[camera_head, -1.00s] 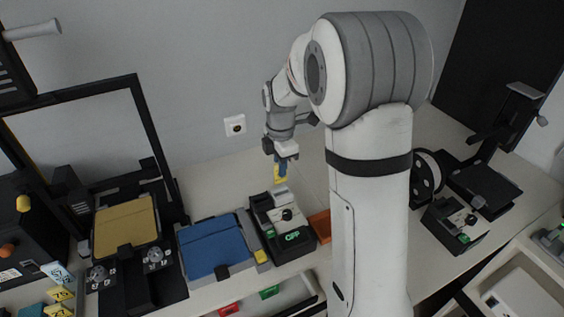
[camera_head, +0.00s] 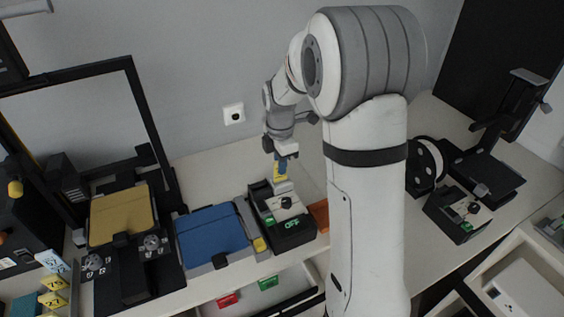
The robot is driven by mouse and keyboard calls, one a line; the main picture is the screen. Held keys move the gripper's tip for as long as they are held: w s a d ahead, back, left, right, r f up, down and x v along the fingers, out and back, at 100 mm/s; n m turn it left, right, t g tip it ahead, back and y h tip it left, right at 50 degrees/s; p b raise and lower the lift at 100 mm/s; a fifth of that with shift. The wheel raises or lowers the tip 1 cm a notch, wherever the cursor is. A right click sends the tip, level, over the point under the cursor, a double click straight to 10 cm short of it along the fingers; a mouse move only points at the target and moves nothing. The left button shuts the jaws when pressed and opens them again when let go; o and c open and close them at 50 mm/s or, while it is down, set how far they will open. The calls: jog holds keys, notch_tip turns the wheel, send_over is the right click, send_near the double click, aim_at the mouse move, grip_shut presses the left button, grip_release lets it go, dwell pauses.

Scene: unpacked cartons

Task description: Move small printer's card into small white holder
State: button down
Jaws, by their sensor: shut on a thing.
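A bit of blue shows between the jaws and the card. The small white holder (camera_head: 284,187) is on the back part of the black box (camera_head: 290,236). The card is upright just above the holder; its lower edge looks close to or touching the holder, and I cannot tell whether it is inside. The box also has a dark knob and a lit green display on its front.
A blue-topped device (camera_head: 212,236) stands left of the box, and a tan-topped one (camera_head: 120,214) further left. An orange piece (camera_head: 319,215) lies right of the box, beside my arm. A similar black box (camera_head: 456,215) stands at the right. Yellow tags (camera_head: 52,290) are at lower left.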

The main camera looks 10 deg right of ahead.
jog(key=shift+f+b, duration=0.75)
jog(key=shift+f, duration=0.35)
jog(key=shift+f, duration=0.1)
jog(key=c, duration=1.4)
grip_release()
jog(key=shift+r, duration=0.2)
notch_tip(320, 180, up, 7)
jog(key=shift+b, duration=0.45)
jog(key=shift+r, duration=0.3)
